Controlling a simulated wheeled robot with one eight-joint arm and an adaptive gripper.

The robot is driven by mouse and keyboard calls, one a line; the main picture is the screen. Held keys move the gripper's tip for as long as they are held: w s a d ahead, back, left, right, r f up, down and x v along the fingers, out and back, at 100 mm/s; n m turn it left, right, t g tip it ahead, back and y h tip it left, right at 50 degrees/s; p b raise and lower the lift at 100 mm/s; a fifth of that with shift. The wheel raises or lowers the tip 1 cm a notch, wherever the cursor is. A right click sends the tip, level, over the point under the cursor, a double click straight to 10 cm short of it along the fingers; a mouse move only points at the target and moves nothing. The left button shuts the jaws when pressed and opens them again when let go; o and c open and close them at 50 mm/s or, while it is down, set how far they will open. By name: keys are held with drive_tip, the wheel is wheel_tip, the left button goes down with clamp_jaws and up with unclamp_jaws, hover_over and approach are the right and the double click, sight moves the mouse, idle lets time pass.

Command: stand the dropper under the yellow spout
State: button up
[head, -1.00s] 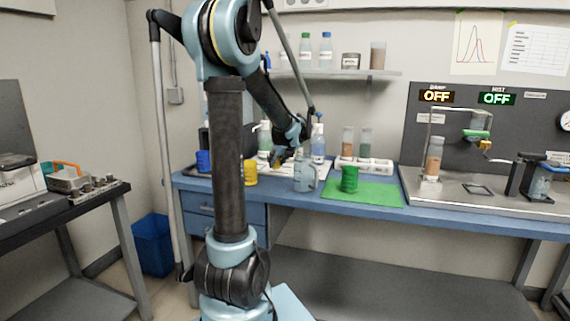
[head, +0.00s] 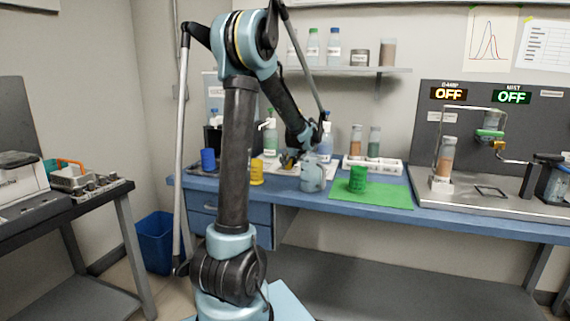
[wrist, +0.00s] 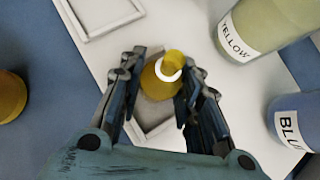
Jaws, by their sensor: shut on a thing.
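The dropper (wrist: 160,80) is amber-yellow with a yellow top and a white ring, seen from above in the wrist view. My gripper (wrist: 160,92) is shut on it, with a finger on each side. It is over a square frame on a white board (wrist: 100,60); I cannot tell if it touches the board. A bottle labelled YELLOW (wrist: 243,30) stands to the upper right, its spout not visible there. In the head view my gripper (head: 289,160) is low over the back of the blue bench, partly hidden by my arm.
A bottle labelled BLUE (wrist: 297,118) is right of the gripper. In the head view, pump bottles (head: 270,138) stand behind it. A clear bluish jar (head: 312,178) and a green cup (head: 358,180) on a green mat (head: 385,197) are to the right. A yellow cup (head: 256,173) is left.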

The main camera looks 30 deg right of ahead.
drive_tip(key=o, duration=0.8)
drive_tip(key=shift+f, duration=0.1)
drive_tip(key=shift+o, duration=0.2)
drive_tip(key=v, duration=1.2)
